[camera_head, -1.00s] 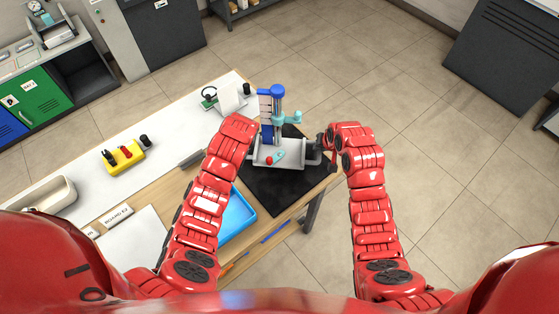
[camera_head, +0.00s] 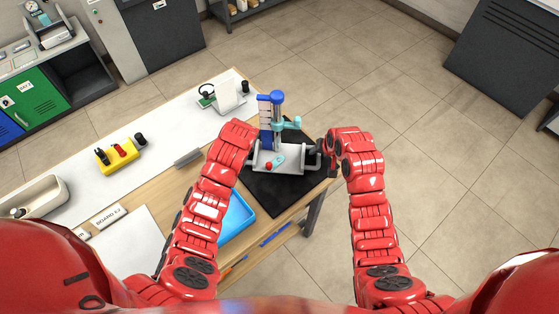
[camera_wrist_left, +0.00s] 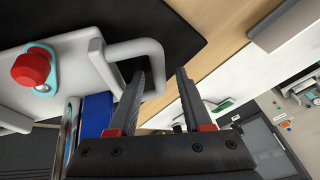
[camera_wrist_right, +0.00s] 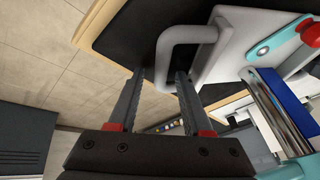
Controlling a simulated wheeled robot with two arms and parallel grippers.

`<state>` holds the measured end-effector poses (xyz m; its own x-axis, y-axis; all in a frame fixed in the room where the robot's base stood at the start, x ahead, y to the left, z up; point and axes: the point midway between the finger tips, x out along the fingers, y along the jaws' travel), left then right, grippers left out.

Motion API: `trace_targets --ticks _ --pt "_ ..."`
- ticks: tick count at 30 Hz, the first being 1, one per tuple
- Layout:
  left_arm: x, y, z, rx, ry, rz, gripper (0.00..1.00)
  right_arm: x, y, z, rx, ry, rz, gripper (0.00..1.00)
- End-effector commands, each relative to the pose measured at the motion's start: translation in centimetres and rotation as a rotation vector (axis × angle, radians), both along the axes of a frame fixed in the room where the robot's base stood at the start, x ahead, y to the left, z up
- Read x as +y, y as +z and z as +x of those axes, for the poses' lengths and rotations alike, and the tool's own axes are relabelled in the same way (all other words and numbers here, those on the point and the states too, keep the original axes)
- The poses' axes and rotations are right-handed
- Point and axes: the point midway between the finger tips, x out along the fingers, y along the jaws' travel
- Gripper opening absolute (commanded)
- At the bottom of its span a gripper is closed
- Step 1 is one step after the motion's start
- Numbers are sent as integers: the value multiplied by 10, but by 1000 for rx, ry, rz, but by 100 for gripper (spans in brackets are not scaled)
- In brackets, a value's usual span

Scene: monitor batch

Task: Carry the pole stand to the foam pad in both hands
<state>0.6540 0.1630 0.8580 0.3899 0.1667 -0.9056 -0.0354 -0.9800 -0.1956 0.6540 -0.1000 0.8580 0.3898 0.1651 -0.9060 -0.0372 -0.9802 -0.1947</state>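The pole stand (camera_head: 290,159) has a grey-white base, a blue and teal pole, a red knob and a loop handle at each end. It stands upright over the black foam pad (camera_head: 268,198) and appears to rest on it. In the left wrist view, my left gripper (camera_wrist_left: 160,73) is open, its fingers either side of the bar of one white handle (camera_wrist_left: 146,47). In the right wrist view, my right gripper (camera_wrist_right: 160,72) is open, its fingers either side of the other handle (camera_wrist_right: 166,45). The base's underside is hidden.
A blue tray (camera_head: 236,219) lies near the pad on the wooden table. A grey block (camera_head: 188,157), a yellow fixture (camera_head: 118,154) and a white stand-like item (camera_head: 229,95) are farther left and back. The table's edge runs close right of the pad.

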Motion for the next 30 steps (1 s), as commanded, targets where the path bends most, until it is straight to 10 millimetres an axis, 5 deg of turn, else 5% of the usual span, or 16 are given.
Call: trace_targets --ticks 11,23,30 --pt "-3 12 -4 -3 -1 -2 49 0 0 0 0 0 1 49" --pt "-15 83 -34 -6 -2 -2 49 0 0 0 0 0 1 49" --pt "-17 99 -38 -10 -4 2 49 0 0 0 0 0 1 49"
